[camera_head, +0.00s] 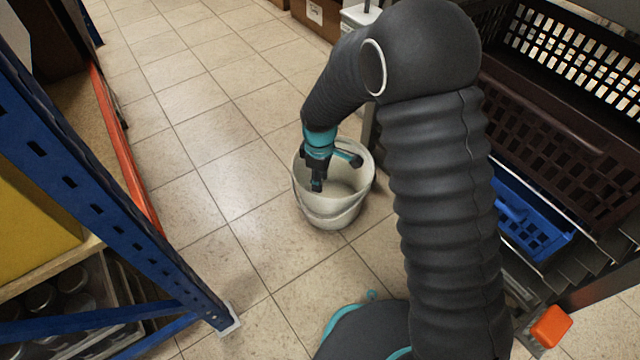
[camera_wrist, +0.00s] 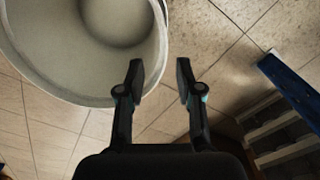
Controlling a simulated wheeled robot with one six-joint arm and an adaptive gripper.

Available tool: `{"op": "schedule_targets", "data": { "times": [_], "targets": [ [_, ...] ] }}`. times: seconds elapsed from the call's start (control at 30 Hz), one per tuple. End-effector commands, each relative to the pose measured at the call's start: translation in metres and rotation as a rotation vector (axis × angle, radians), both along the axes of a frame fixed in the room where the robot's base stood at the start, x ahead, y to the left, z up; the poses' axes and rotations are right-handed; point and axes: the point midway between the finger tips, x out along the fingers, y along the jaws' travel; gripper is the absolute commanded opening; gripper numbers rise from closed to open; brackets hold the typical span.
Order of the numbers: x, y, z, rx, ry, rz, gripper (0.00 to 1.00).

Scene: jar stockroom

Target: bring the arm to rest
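My gripper (camera_head: 318,183) hangs at the end of my dark, ribbed arm, over the left part of a white bucket (camera_head: 345,212) on the tiled floor. The bucket (camera_wrist: 75,85) fills the upper left of the wrist view, beside the left finger. I cannot tell whether the finger touches its rim. The inside of the bucket looks empty where it shows.
A blue rack post (camera_head: 100,190) with shelves stands at the left. Dark plastic crates (camera_head: 545,140) and a blue basket (camera_head: 530,215) are stacked at the right. Bare tiled floor (camera_head: 200,110) lies between, with boxes (camera_head: 318,15) at the back.

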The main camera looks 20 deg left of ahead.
Motion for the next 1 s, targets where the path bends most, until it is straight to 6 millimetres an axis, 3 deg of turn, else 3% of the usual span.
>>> {"op": "schedule_targets", "data": {
  "times": [0.57,0.77,0.93,1.0],
  "targets": [
    [0.000,0.000,0.001,0.000,0.000,-0.001,0.35],
    [-0.002,-0.002,0.001,-0.008,0.010,-0.096,0.35],
    [-0.031,-0.022,-0.007,-0.071,0.075,-0.274,0.35],
    [-0.043,-0.031,0.004,-0.087,0.086,-0.352,0.35]
  ]
}}
